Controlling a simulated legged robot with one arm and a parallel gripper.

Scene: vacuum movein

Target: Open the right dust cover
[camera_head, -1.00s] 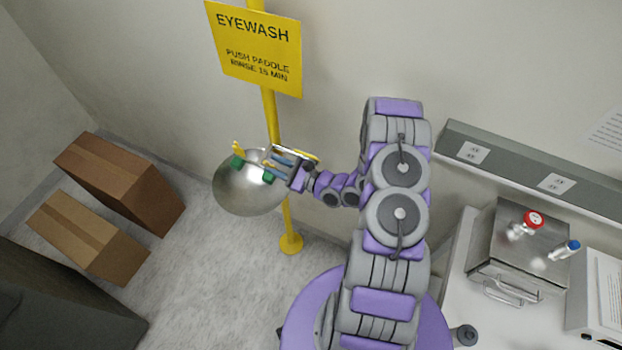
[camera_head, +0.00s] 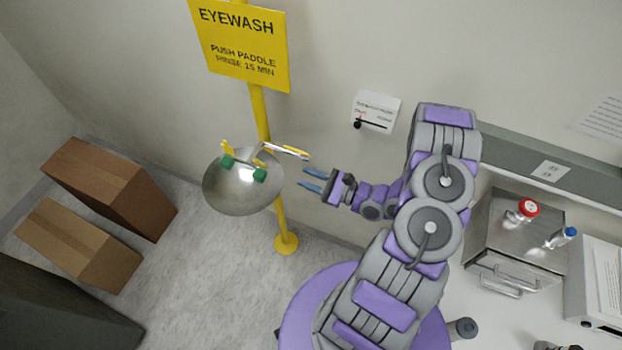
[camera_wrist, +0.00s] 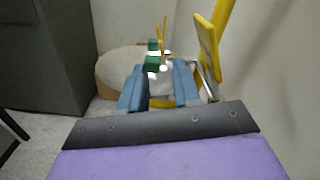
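The eyewash bowl (camera_head: 243,198) is a round steel basin on a yellow post. Two green spray heads sit over it, the left one (camera_head: 227,161) and the right one (camera_head: 260,175); they also show in the wrist view, one of them here (camera_wrist: 153,45). A yellow flap (camera_head: 227,147) stands upright by the left head. A smaller yellow piece (camera_head: 262,161) shows by the right head, and I cannot tell how far it is tilted. My gripper (camera_head: 311,180) is right of the bowl, apart from it. Its blue fingers are spread and empty, also in the wrist view (camera_wrist: 159,85).
A yellow push paddle (camera_head: 294,152) juts right from the bowl, close to my gripper. The yellow post (camera_head: 285,215) stands near the wall. Cardboard boxes (camera_head: 110,188) lie left. A counter with a steel unit (camera_head: 515,240) is right.

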